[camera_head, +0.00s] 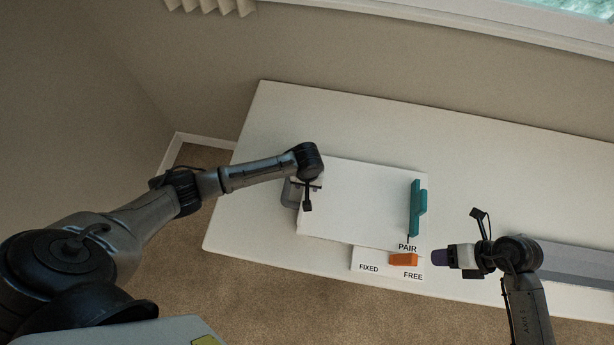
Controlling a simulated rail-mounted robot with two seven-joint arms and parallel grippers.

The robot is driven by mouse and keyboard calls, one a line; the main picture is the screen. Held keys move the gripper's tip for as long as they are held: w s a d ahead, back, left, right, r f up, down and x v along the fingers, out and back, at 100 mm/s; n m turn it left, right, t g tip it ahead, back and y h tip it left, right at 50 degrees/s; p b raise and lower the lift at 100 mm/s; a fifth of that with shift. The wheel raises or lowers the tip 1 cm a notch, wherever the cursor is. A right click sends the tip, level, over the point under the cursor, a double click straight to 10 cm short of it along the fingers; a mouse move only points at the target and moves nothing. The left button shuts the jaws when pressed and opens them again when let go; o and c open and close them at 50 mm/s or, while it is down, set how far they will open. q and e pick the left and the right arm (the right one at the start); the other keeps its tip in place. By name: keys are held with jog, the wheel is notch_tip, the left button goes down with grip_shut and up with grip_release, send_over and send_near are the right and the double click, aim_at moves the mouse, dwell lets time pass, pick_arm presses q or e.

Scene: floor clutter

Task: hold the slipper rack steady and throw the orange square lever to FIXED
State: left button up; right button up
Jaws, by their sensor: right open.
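The slipper rack (350,200) is a white, flat-topped block on the white table, with a teal upright piece (415,208) near its right side. The orange square lever (403,259) is on a white plate at the rack's front edge. It lies at the right end, by the word FREE; FIXED is printed to the left and PAIR above. My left gripper (304,192) points down at the rack's left edge; its fingers are mostly hidden, so I cannot tell its grip. My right gripper (440,257) is open, just right of the lever and apart from it.
The white table (280,125) is bare behind and to the left of the rack. Its front edge runs close below the lever plate, with brown carpet (260,290) beyond. A wall (400,75) stands behind the table.

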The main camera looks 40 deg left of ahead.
pick_arm(q)
grip_shut()
dwell(1.4)
